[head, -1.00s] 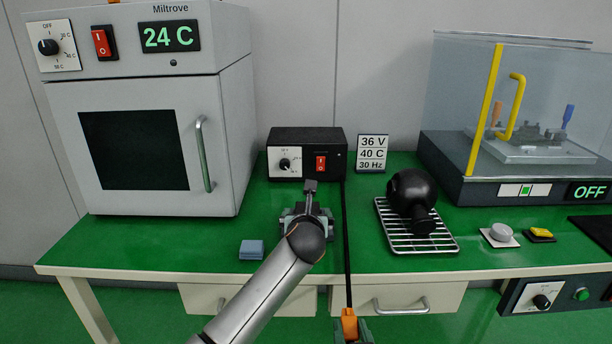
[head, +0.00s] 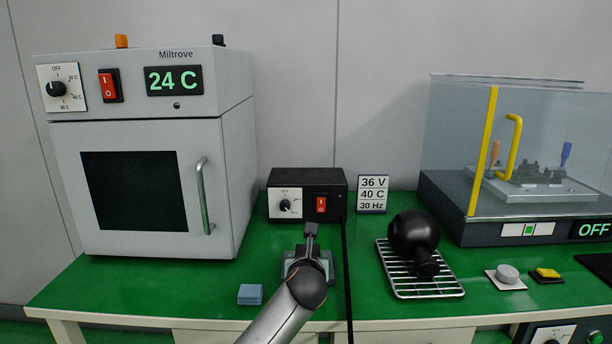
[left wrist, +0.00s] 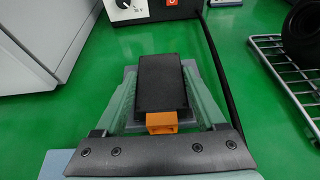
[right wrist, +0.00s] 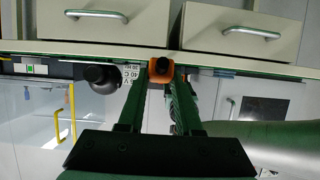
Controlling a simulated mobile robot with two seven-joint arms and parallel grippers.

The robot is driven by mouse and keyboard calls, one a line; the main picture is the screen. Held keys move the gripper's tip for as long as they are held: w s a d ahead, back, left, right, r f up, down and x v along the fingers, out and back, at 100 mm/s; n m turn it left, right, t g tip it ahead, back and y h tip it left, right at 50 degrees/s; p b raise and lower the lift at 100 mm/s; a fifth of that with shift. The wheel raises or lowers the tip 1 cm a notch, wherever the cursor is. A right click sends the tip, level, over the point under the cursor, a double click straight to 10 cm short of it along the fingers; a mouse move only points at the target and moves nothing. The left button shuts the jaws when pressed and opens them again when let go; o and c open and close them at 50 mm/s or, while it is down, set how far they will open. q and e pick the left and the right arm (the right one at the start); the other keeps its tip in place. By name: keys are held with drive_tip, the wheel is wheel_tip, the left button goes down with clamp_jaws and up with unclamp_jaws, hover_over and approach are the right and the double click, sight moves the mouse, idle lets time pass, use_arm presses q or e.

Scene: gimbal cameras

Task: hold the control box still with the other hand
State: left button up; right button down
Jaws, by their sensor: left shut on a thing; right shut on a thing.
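A small black box (left wrist: 162,82) with an orange piece (left wrist: 160,122) at its near end is between the fingers of my left gripper (left wrist: 160,90); the gripper is shut on it, low over the bench. In the head view my left wrist hides it. A larger black box (head: 307,195) with a dial and a red switch stands behind; I cannot tell which is called the control box. A black cable (head: 347,270) runs down over the bench to its right. My right gripper (right wrist: 160,80) is shut on an orange plug (right wrist: 161,69) with a dark middle, near the bench's front edge.
An oven (head: 150,165) stands left. A blue block (head: 250,294) lies near the front. A wire rack (head: 420,278) with a black round device (head: 414,238), a card (head: 372,194) and a clear-covered station (head: 520,160) stand right. Drawers (right wrist: 245,28) are below the bench top.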

use_arm(q)
drive_tip(key=shift+c, duration=0.7)
drive_tip(key=o, duration=1.2)
drive_tip(key=shift+v, duration=6)
drive_tip(key=shift+r, duration=0.15)
use_arm(e)
drive_tip(key=shift+r, duration=0.1)
